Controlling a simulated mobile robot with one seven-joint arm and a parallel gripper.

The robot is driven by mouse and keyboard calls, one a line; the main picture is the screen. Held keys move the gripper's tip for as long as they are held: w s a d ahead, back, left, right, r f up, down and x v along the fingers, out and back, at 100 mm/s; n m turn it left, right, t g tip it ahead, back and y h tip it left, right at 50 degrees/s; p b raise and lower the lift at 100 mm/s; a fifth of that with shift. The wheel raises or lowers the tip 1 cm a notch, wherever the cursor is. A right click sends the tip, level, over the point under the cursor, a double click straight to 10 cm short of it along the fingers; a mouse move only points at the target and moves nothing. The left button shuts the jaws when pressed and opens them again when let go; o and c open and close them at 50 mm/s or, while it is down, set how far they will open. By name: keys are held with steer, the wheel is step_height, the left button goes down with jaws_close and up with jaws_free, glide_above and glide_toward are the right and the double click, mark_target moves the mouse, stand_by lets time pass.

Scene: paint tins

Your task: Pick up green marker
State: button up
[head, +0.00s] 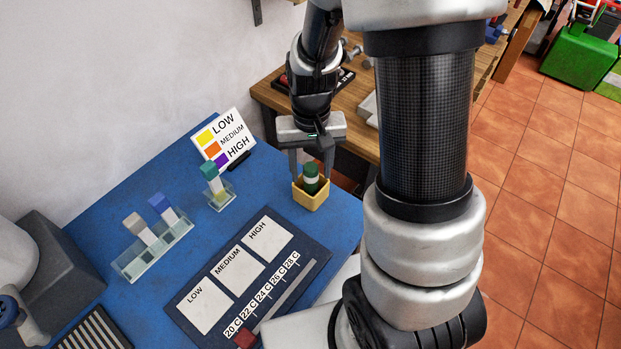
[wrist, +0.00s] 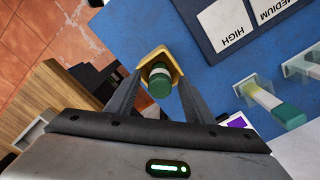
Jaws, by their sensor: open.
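The green marker (head: 311,180) stands in a small yellow holder (head: 310,203) at the right part of the blue table. It has a dark green cap and a white band. My gripper (head: 313,178) is above the holder with its fingers pointing down, one on each side of the marker. In the wrist view the marker (wrist: 159,82) shows between the two open fingertips (wrist: 160,85), with the yellow holder (wrist: 176,66) around it. The gripper is open; a gap shows between the fingers and the marker. The marker's lower part is hidden inside the holder.
A clear rack (head: 153,248) holds grey-capped and blue-capped tubes; a teal-capped tube (head: 212,180) stands in a clear holder. A LOW/MEDIUM/HIGH sign (head: 223,138) stands behind. A dark board (head: 250,272) with white squares lies in front. A wooden table (head: 360,130) is behind.

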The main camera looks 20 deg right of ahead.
steer(key=shift+f, duration=0.2)
steer(key=c, duration=1.1)
step_height(320, 180, up, 10)
steer(key=shift+r+p, duration=0.1)
steer(key=shift+p, duration=0.55)
steer(key=shift+c, duration=0.2)
